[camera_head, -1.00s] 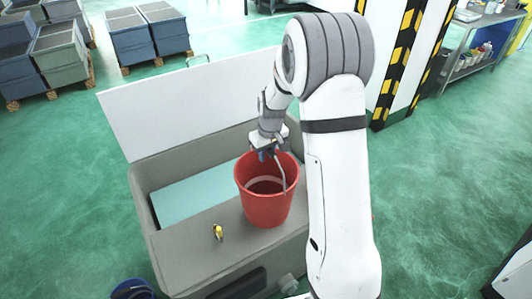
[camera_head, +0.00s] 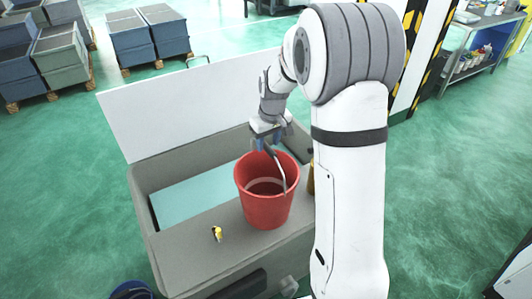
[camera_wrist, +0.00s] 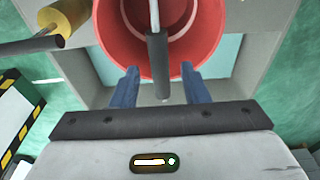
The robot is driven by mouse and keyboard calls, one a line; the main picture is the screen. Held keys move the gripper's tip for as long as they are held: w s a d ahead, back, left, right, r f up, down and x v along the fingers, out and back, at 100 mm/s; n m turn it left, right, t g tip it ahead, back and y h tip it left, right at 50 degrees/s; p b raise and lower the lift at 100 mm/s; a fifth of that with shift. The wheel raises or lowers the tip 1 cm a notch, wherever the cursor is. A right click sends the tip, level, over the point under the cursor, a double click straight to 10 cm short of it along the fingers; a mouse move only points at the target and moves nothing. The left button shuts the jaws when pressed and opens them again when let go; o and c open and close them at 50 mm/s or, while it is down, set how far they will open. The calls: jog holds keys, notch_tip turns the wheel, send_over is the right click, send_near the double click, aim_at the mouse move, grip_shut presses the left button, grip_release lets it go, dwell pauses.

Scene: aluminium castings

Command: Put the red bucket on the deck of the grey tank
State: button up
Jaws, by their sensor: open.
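The red bucket (camera_head: 266,203) stands upright on the deck (camera_head: 200,262) of the grey tank (camera_head: 150,215), beside the tank's pale blue-green opening (camera_head: 195,197). Its handle, with a dark grip (camera_wrist: 157,62), is raised across the bucket's mouth. My gripper (camera_head: 268,140) is above the bucket's back rim. In the wrist view my open gripper (camera_wrist: 160,75) has its two blue fingers apart, with the end of the handle's dark grip showing between them. The bucket (camera_wrist: 110,35) fills the top middle of that view. The fingers do not close on anything.
The tank's white lid (camera_head: 200,105) stands open behind it. A small yellow item (camera_head: 216,234) lies on the deck left of the bucket. A yellow cylinder (camera_wrist: 68,15) shows at the wrist view's upper left. A dark blue bucket (camera_head: 132,290) is at the tank's front left.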

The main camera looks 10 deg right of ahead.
jog(key=r, duration=0.5)
jog(key=shift+s+d+r, duration=0.15)
jog(key=shift+s, duration=0.2)
jog(key=shift+s+r, duration=0.2)
jog(key=shift+r, duration=0.1)
jog(key=s+r+m, duration=0.1)
jog(key=s+r, duration=0.1)
jog(key=s, duration=1.1)
jog(key=s+r+m+t, duration=0.1)
jog(key=s+r+m, duration=0.1)
jog(key=s, duration=1.2)
jog(key=shift+a+r+m+t+h, duration=0.25)
jog(key=shift+a+m+t+h, duration=0.05)
jog(key=shift+a, duration=0.1)
jog(key=shift+c, duration=0.5)
